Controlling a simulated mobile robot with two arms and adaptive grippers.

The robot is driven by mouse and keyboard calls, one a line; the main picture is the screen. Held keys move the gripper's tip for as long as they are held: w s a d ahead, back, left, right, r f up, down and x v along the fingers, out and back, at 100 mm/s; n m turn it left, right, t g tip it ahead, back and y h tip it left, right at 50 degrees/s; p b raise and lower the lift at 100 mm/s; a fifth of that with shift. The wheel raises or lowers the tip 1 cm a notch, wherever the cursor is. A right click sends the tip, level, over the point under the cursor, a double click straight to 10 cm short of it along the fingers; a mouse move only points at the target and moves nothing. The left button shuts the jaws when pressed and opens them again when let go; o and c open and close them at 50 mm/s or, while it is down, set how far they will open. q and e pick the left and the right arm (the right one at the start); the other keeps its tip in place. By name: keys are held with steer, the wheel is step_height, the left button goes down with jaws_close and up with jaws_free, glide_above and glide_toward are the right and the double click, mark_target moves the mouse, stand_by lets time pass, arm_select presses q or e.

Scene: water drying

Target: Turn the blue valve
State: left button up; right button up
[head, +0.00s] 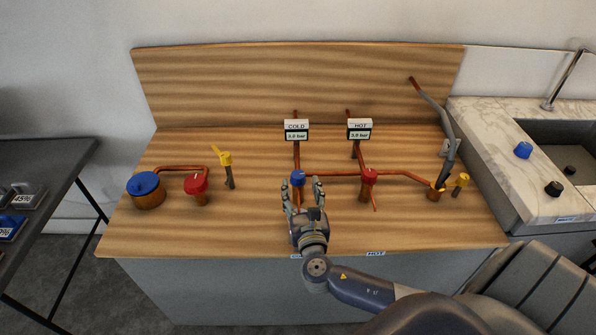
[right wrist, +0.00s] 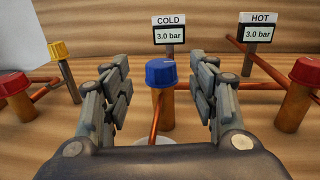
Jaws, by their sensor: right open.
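The blue valve (head: 298,177) is a round blue knob on a copper pipe post, below the COLD gauge (head: 296,130). In the right wrist view the blue valve (right wrist: 161,73) stands upright between and beyond my open fingers. My right gripper (head: 303,186) is open around the near side of the valve, with one finger to its left and one to its right. In the right wrist view the fingers of my right gripper (right wrist: 161,90) show a gap on each side of the knob. My left gripper is not in view.
A red valve (head: 369,176) stands right of the blue one, below the HOT gauge (head: 360,129). At left are a blue-lidded copper pot (head: 148,190), another red valve (head: 196,184) and a yellow valve (head: 225,158). A sink (head: 565,140) is at right.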

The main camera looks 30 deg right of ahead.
mark_target(298, 174)
steer(key=x, duration=0.5)
steer(key=shift+f, duration=0.15)
steer(key=shift+w+d, duration=0.3)
steer(key=shift+w, duration=0.3)
steer(key=shift+c, duration=0.3)
steer(key=c, duration=0.9)
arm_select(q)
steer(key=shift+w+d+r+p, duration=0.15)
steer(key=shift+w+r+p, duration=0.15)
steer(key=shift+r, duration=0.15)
arm_select(e)
steer(key=shift+c, duration=0.6)
